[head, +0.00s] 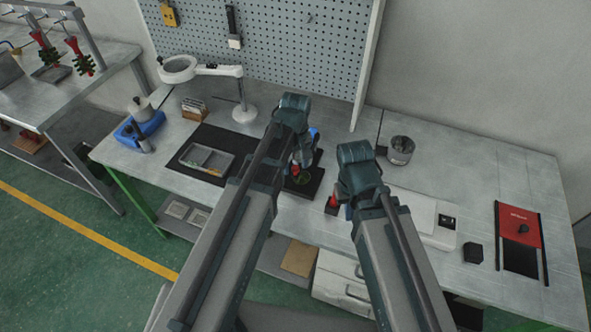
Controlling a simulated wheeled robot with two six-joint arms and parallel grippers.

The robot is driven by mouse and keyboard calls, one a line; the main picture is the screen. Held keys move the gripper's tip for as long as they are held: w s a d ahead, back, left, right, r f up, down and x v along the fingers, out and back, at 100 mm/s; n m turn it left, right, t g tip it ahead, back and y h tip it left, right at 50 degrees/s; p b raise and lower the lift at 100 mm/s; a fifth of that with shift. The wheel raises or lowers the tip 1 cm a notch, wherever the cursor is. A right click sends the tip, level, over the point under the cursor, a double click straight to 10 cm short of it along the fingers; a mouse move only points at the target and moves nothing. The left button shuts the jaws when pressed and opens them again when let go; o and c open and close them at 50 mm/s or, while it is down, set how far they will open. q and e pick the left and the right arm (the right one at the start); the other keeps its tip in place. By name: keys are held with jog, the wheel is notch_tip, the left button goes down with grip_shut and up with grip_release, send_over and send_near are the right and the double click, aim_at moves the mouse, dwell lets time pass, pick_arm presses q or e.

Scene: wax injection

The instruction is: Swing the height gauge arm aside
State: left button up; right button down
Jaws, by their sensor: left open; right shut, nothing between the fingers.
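A dark flat base (312,186) with a yellow-green round piece (301,179) on it stands at the middle front of the bench. I cannot make out the height gauge arm; my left arm covers much of this spot. My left gripper (299,164) points down just above the base and is open, its fingers partly hidden. My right gripper (336,203) is just right of the base, low near the bench front. It is shut and empty, largely hidden by its wrist. Whether either gripper touches anything is unclear.
A grey tray (228,165) on a black mat (180,164) and a magnifier lamp (244,113) stand to the left. A metal cup (401,149), a white device (425,212), a black block (473,252) and a red-black pad (518,226) are right.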

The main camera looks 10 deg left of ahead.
pick_arm(q)
grip_shut()
dwell(0.3)
dwell(1.2)
